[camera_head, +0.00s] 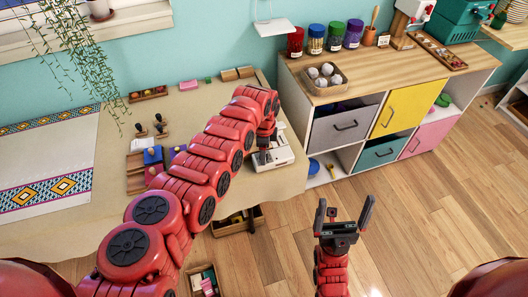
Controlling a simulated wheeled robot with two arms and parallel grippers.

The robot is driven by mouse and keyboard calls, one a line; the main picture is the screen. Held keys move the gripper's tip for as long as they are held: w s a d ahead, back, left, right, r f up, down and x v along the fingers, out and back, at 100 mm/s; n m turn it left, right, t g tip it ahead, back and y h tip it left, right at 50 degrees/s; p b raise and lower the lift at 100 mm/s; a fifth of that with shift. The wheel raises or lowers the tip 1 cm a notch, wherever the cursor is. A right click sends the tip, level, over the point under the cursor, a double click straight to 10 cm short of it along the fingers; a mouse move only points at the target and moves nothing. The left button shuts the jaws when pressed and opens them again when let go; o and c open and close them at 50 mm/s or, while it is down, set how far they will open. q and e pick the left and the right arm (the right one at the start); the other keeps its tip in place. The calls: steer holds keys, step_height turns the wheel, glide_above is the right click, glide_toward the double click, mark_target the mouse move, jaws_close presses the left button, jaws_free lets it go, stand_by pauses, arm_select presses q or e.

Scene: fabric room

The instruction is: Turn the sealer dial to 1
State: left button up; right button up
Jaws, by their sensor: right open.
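The sealer (283,158) is a small white device lying near the right edge of the cloth-covered table. My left arm reaches across the table from the left, and my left gripper (264,156) points down over the sealer's left part. It is at or just above the sealer; contact is unclear. Its fingers are small and dark, so I cannot tell whether they are open or shut. The dial cannot be made out; the gripper may cover it. My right gripper (341,210) is open and empty, with its fingers apart, over the wooden floor right of the table.
A cabinet (375,72) with coloured drawers stands behind on the right, holding jars and a box (324,77) of pale balls. Stamps (160,123) and small blocks lie left of my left arm. Wooden boxes (238,222) sit on the floor. The floor (430,210) on the right is clear.

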arm_select(q)
steer(key=shift+f, duration=0.15)
steer(key=shift+c, duration=0.2)
jaws_close()
steer(key=shift+n, duration=0.4)
steer(key=n+b, duration=0.1)
steer(key=n, duration=0.2)
steer(key=shift+f+n+b, duration=0.1)
steer(key=shift+n+b, duration=0.2)
steer(key=shift+n, duration=0.1)
steer(key=n+b, duration=0.1)
steer(key=n, duration=0.1)
steer(key=shift+n, duration=0.4)
steer(key=n+b, duration=0.4)
steer(key=n, duration=0.2)
steer(key=shift+y, duration=0.3)
steer(key=shift+w+n+b, duration=0.1)
steer(key=shift+n+b, duration=0.6)
steer(key=shift+n, duration=0.6)
